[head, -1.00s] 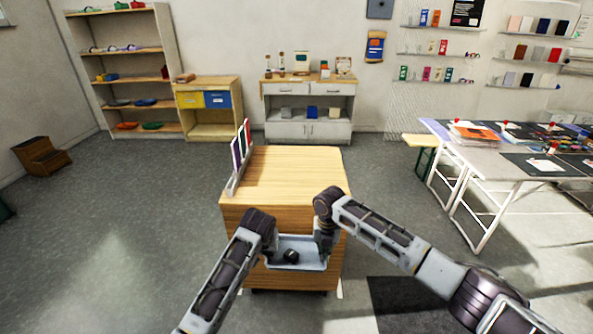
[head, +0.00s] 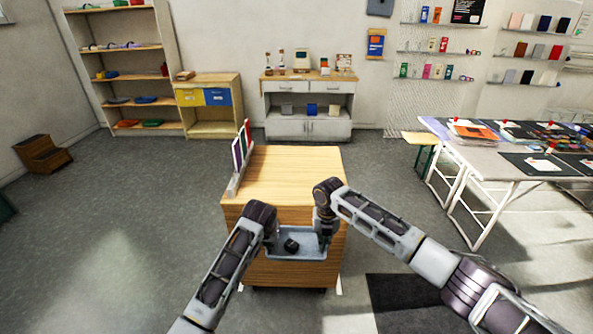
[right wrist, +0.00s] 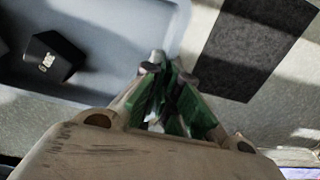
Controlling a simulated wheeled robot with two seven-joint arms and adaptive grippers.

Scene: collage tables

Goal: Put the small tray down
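The small tray (head: 308,252) is light blue-grey, shallow, and held up in front of the wooden cabinet (head: 292,172). A small black object (head: 291,245) lies in it; the tray (right wrist: 110,80) and the black object (right wrist: 52,58) also show in the right wrist view. My left gripper (head: 268,244) is at the tray's left end, its fingers mostly hidden by my arm. My right gripper (head: 324,238) is at the right end. In the right wrist view its green-padded fingers (right wrist: 168,88) are close together on the tray's rim.
Colour cards (head: 241,146) stand in a rack along the cabinet top's left edge; the rest of the top is clear. A white-legged work table (head: 500,155) with papers stands at right. Shelves (head: 125,65) and a white sideboard (head: 308,105) line the back wall.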

